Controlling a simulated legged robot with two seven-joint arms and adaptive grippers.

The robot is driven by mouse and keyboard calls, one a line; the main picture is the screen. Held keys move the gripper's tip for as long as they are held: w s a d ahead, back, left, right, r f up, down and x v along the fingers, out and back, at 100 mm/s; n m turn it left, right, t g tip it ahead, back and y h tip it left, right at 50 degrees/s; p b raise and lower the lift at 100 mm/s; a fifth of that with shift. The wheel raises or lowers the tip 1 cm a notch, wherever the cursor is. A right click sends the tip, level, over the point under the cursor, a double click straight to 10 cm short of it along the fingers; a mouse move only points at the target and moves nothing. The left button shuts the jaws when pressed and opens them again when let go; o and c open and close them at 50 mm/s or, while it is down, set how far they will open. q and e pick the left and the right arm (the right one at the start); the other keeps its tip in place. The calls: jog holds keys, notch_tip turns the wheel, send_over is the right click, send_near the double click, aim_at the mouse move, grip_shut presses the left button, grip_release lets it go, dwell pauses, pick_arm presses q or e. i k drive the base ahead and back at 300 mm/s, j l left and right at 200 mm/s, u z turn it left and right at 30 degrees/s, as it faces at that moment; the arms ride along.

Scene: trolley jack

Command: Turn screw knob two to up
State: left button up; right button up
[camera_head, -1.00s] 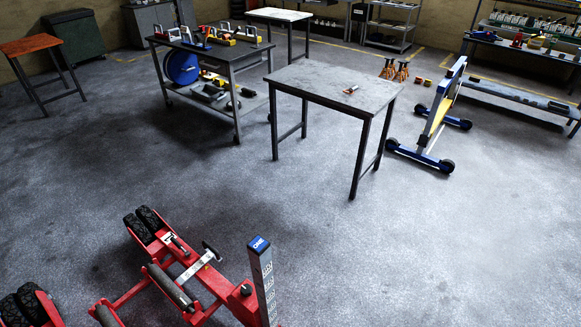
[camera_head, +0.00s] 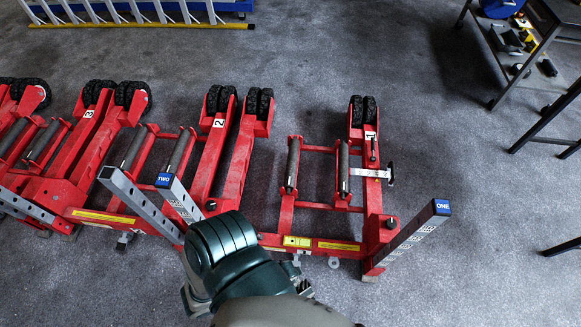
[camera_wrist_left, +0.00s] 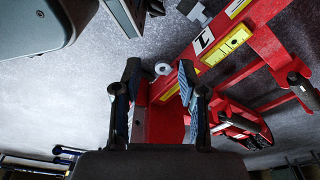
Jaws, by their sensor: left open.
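Red trolley jacks stand in a row in the head view. Jack one (camera_head: 375,225) carries a label 1 and a post marked ONE (camera_head: 440,208). Jack two (camera_head: 212,160) carries a label 2 and a post marked TWO (camera_head: 166,182). My arm covers part of jack two's front end, and I cannot pick out its screw knob. In the left wrist view my left gripper (camera_wrist_left: 158,95) is open and empty. A pale ring (camera_wrist_left: 162,69) shows just beyond its fingertips, beside a red jack frame (camera_wrist_left: 208,62) with yellow labels.
Jack three (camera_head: 85,125) stands to the left. A ladder (camera_head: 140,14) lies along the back. A grey trolley (camera_head: 535,55) and table legs stand at the right. The floor between the jacks and the trolley is clear.

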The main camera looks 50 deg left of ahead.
aim_at(211, 205)
jog(key=k+j+u, duration=0.15)
jog(key=u, duration=1.4)
